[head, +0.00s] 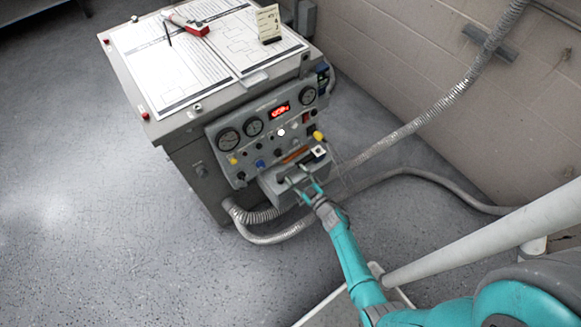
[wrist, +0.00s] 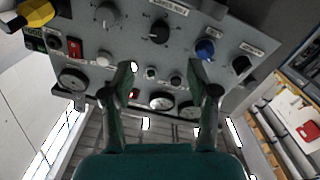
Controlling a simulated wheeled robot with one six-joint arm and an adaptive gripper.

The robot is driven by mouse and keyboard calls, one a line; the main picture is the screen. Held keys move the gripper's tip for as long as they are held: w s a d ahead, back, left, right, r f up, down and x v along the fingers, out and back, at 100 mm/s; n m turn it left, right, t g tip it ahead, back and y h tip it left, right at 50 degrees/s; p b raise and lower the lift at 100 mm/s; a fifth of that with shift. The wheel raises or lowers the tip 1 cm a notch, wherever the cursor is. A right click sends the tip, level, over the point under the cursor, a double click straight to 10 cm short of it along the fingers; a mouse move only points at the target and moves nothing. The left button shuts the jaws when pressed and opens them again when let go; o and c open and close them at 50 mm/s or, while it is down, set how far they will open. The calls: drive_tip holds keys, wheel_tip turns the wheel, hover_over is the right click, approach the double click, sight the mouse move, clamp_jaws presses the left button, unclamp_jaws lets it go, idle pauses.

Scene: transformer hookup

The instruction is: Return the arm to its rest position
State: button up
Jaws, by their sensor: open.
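My gripper (head: 303,188) is at the end of my teal arm, which reaches out low in front of the grey test unit (head: 196,170). In the head view the fingers overlap the small shelf box (head: 270,188) below the control panel (head: 240,150); contact cannot be told. In the wrist view my gripper (wrist: 163,80) is open and empty, with its fingers apart. The control panel (wrist: 130,45) shows behind and between the fingertips, with a blue knob (wrist: 205,48), black knobs, gauges and a red switch (wrist: 75,47).
Papers (head: 165,60), a red-handled tool (head: 188,24) and a small card (head: 268,22) lie or stand on the unit's top. A grey hose (head: 385,177) and a corrugated conduit (head: 430,112) run on the right, near the block wall (head: 400,60). The floor (head: 70,200) at left is clear.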

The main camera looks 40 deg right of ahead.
drive_tip(key=shift+s, duration=0.85)
drive_tip(key=shift+a, duration=0.1)
drive_tip(key=s+a+r+m+h, duration=0.1)
drive_tip(key=s+a+r, duration=0.45)
drive_tip(key=s, duration=0.45)
drive_tip(key=s+a+r+m, duration=0.1)
drive_tip(key=s+a+r, duration=0.4)
drive_tip(key=s, duration=0.5)
drive_tip(key=s+a+r+m+g, duration=0.1)
drive_tip(key=s+a+r, duration=0.1)
drive_tip(key=s+r, duration=0.6)
drive_tip(key=s+a+r+m+g+y, duration=0.1)
drive_tip(key=s+a+r, duration=0.1)
drive_tip(key=s+r, duration=0.6)
wheel_tip(320, 180, up, 5)
drive_tip(key=shift+a+f+g, duration=0.1)
drive_tip(key=shift+a+g, duration=0.1)
drive_tip(key=shift+g, duration=0.2)
